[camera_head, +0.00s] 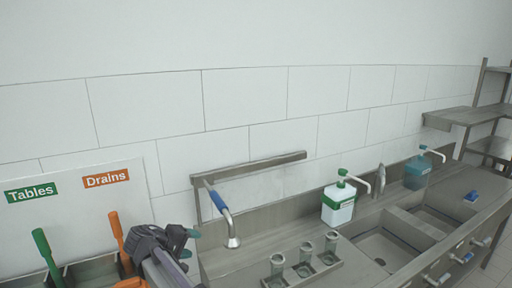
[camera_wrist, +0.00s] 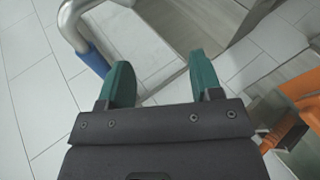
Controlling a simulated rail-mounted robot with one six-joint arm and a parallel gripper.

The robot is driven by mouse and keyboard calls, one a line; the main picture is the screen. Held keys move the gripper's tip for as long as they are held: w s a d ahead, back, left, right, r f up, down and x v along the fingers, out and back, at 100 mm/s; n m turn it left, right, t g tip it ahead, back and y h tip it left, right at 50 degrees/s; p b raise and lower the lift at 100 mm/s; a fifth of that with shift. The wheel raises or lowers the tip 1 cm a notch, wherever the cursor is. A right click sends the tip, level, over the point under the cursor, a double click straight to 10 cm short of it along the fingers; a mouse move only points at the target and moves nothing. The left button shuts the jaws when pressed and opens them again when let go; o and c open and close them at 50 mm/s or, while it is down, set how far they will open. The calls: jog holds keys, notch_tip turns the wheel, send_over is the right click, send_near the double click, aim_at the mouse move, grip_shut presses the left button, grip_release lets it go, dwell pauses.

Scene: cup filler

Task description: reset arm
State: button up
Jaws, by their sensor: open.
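My gripper (camera_wrist: 158,78) shows in the wrist view with its two green fingers spread wide apart and nothing between them. In the head view my gripper (camera_head: 192,242) is at the lower left, dark grey with green fingertips, near the left end of the steel counter (camera_head: 240,262). It is beside an orange-handled tool (camera_head: 116,236), and apart from the cups (camera_head: 304,262) to its right.
A tap with a blue hose (camera_head: 218,200) hangs just right of my gripper. White (camera_head: 339,204) and blue (camera_head: 417,172) pump bottles stand along the counter back. Sink basins (camera_head: 378,252) lie at right. A green-handled tool (camera_head: 43,250) stands at left under the "Tables" sign (camera_head: 31,192).

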jog(key=s+d+f+m+g+y+b, duration=0.2)
jog(key=s+d+f, duration=0.4)
jog(key=d, duration=0.6)
jog(key=s+d+f+m+g+y+b, duration=0.3)
jog(key=s+d+f+b, duration=0.2)
jog(key=d, duration=0.7)
jog(key=s+d+f+m+g+y+b, duration=0.2)
jog(key=s+d+f, duration=0.6)
jog(key=d, duration=0.5)
jog(key=shift+s+f+m+g+y+b, duration=0.15)
jog(key=shift+s+m+g+y+b, duration=0.15)
jog(key=shift+m+g+b, duration=0.5)
